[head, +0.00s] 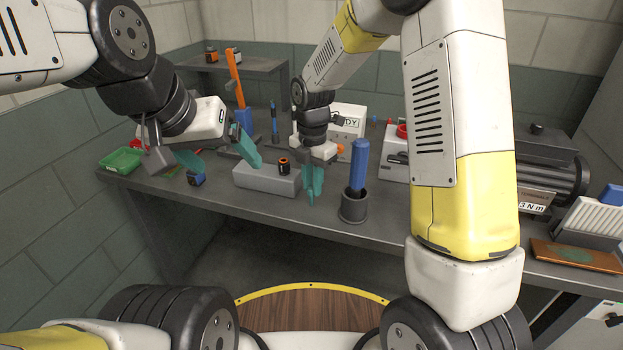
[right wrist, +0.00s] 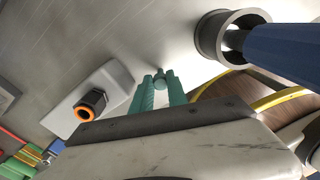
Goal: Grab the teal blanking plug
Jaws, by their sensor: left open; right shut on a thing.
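My right gripper (head: 312,194) reaches down at the table's front edge, just right of a grey block (head: 258,181). Its teal fingers are shut, and they also show in the right wrist view (right wrist: 160,92). Between their tips is a small teal piece, which looks like the teal blanking plug (right wrist: 160,78). In the head view the fingers, of much the same colour, make the plug hard to pick out. My left gripper (head: 221,158) is open and empty, its teal fingers spread wide above the table left of the grey block.
A black-and-orange cylinder (head: 284,166) stands on the grey block. A blue-handled tool (head: 359,165) stands in a dark cup (head: 354,208) close right of my right gripper. A green tray (head: 121,161) lies far left. A pump (head: 545,175) stands at the right.

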